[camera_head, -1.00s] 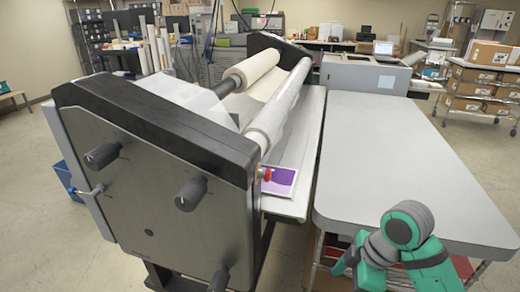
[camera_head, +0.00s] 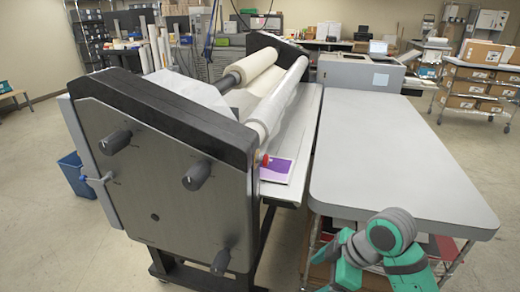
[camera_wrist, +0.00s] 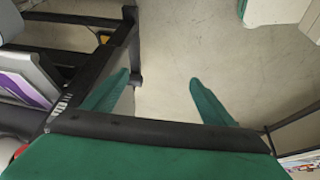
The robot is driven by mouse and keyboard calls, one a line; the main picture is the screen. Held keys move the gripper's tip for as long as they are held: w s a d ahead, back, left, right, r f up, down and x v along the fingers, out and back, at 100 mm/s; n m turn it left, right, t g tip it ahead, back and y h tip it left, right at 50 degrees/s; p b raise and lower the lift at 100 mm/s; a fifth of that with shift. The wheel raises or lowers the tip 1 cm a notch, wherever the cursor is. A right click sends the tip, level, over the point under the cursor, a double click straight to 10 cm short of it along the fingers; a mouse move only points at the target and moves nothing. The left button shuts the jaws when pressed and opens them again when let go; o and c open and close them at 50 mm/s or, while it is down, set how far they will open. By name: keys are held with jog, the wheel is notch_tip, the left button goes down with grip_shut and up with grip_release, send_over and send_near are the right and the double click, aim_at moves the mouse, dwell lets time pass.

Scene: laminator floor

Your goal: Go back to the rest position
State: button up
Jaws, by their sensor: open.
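My gripper (camera_wrist: 160,90) shows in the wrist view with its two green fingers spread apart and nothing between them. It points down over bare floor, beside the laminator's dark frame. In the head view my green and grey arm is at the bottom right, in front of the grey table's near edge; the gripper's fingers cannot be made out there. The laminator (camera_head: 180,195) stands at the left and middle, with rolls across its top. A purple and white sheet (camera_head: 276,170) lies on its side shelf and also shows at the left of the wrist view (camera_wrist: 22,88).
The grey table (camera_head: 395,150) stands right of the laminator and its top is clear. A cart with boxes (camera_head: 478,85) is at the far right. Open floor lies at the far left and right.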

jog(key=w+a+m+t+y, duration=0.3)
jog(key=w+a+t, duration=0.15)
jog(key=a, duration=0.45)
jog(key=w+a+m+t+y, duration=0.25)
jog(key=w+a, duration=0.25)
jog(key=a, duration=0.4)
jog(key=s+a+f+m+t+h, duration=0.1)
jog(key=a+f+m+t+h, duration=0.1)
jog(key=a+f+m+t, duration=0.4)
jog(key=s+d+f+m+h, duration=0.2)
jog(key=s+f+m+h, duration=0.15)
jog(key=s+f, duration=0.45)
jog(key=s+d+f+m+h, duration=0.2)
jog(key=s+f+m+h, duration=0.15)
jog(key=s, duration=0.85)
jog(key=s+d+r+n, duration=0.1)
jog(key=s+d+n, duration=0.1)
jog(key=s, duration=0.7)
jog(key=s+d+r+n+h, duration=0.1)
jog(key=s+d+n, duration=0.1)
jog(key=s, duration=0.7)
jog(key=shift+d+r, duration=0.4)
jog(key=shift+d, duration=0.35)
